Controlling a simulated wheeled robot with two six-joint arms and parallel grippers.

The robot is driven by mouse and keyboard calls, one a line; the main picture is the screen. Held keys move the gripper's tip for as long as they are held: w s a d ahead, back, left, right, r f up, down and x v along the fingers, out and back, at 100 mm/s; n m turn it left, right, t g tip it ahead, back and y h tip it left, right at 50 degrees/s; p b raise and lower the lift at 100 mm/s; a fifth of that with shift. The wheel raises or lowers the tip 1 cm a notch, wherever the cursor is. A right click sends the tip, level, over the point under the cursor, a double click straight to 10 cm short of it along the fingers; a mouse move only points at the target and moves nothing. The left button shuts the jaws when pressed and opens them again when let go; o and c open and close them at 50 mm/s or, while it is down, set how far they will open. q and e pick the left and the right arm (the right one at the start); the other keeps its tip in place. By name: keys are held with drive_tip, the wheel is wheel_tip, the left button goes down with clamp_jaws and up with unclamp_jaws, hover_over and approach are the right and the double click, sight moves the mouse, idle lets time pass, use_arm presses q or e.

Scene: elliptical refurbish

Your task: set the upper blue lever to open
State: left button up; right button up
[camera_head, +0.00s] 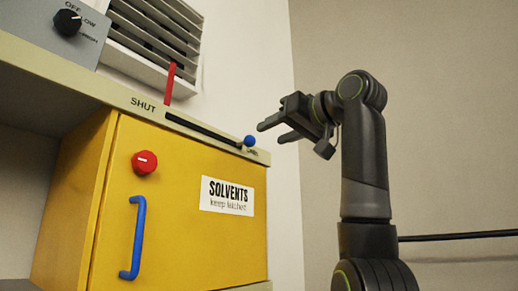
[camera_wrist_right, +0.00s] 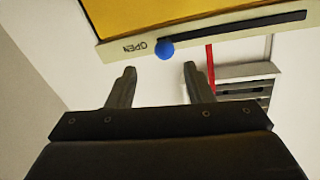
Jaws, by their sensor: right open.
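The blue lever knob (camera_head: 249,141) sits at the right end of a dark slot (camera_head: 200,128) in the shelf's front edge. The slot's left end carries the label SHUT (camera_head: 144,105). In the right wrist view the blue knob (camera_wrist_right: 165,49) is beside the OPEN label (camera_wrist_right: 132,47), at that end of the slot. My right gripper (camera_head: 270,133) is open and empty, just right of the knob. In the right wrist view the knob lies a little beyond the two fingertips (camera_wrist_right: 160,68), roughly between them, with a visible gap. My left gripper is not in view.
Below is a yellow cabinet (camera_head: 190,245) with a red knob (camera_head: 144,162), a blue handle (camera_head: 136,238) and a SOLVENTS label (camera_head: 227,196). A red upright lever (camera_head: 170,84) stands by the vent (camera_head: 150,40). A grey dial box (camera_head: 60,48) is top left.

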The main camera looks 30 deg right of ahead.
drive_tip(key=s+d+b, duration=0.1)
drive_tip(key=s+b, duration=0.1)
drive_tip(key=s, duration=0.6)
drive_tip(key=shift+s+d, duration=0.2)
drive_tip(key=shift+s, duration=0.2)
drive_tip(key=shift+w, duration=0.1)
